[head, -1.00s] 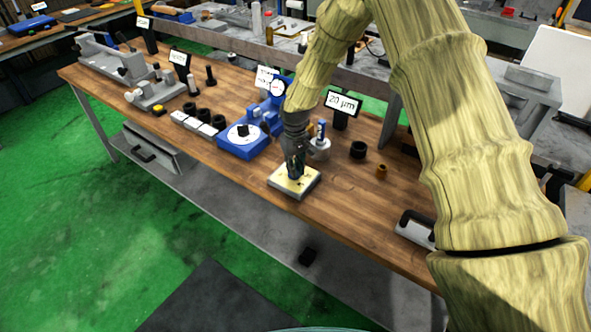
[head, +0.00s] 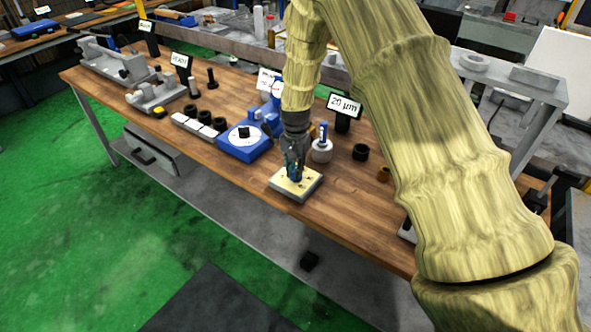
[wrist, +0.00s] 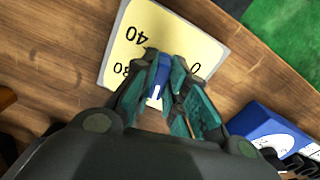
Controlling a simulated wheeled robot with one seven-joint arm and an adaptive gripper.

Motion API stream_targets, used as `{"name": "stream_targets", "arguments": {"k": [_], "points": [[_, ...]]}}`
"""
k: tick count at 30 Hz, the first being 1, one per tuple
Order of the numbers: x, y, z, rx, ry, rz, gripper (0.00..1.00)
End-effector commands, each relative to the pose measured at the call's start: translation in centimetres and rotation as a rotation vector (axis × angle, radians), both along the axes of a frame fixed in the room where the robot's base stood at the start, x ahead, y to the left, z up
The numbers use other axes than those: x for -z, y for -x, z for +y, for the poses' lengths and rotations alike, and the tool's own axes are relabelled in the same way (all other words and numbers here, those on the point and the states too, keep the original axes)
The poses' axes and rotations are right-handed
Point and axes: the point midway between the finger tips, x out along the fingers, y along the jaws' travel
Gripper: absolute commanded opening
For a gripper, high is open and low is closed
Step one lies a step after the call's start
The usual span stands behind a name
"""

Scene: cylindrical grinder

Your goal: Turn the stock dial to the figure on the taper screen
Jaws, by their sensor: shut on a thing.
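The dial (head: 312,187) is a yellow plate on a pale base near the bench's front edge; the wrist view shows the plate (wrist: 185,28) with figures 40, 80 and 0 visible. At its middle is a blue knob (wrist: 158,72) with a white mark. My gripper (head: 296,172) points down over the plate; in the wrist view my gripper's teal-padded fingers (wrist: 165,88) are closed around the knob. Part of the plate is hidden behind the fingers. A small screen (head: 345,104) behind the plate reads 20 µm.
A blue unit (head: 240,150) with a white dial and black knob stands left of the plate. A white pot with a blue top (head: 322,148) and black rings (head: 361,152) stand behind. Bare wood (head: 350,205) lies to the right.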

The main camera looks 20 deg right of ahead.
Motion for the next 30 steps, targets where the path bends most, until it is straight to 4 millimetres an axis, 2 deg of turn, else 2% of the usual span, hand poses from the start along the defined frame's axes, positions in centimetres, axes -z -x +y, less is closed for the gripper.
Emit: {"name": "stream_targets", "arguments": {"k": [12,28,29,30], "points": [[-0.29,-0.40,-0.12,0.179,0.002,-0.008,0.00],[-0.30,-0.41,-0.13,0.200,0.002,-0.008,0.00],[-0.30,-0.41,-0.13,0.200,0.002,-0.008,0.18],[-0.29,-0.38,-0.12,0.200,0.001,-0.007,0.25]]}}
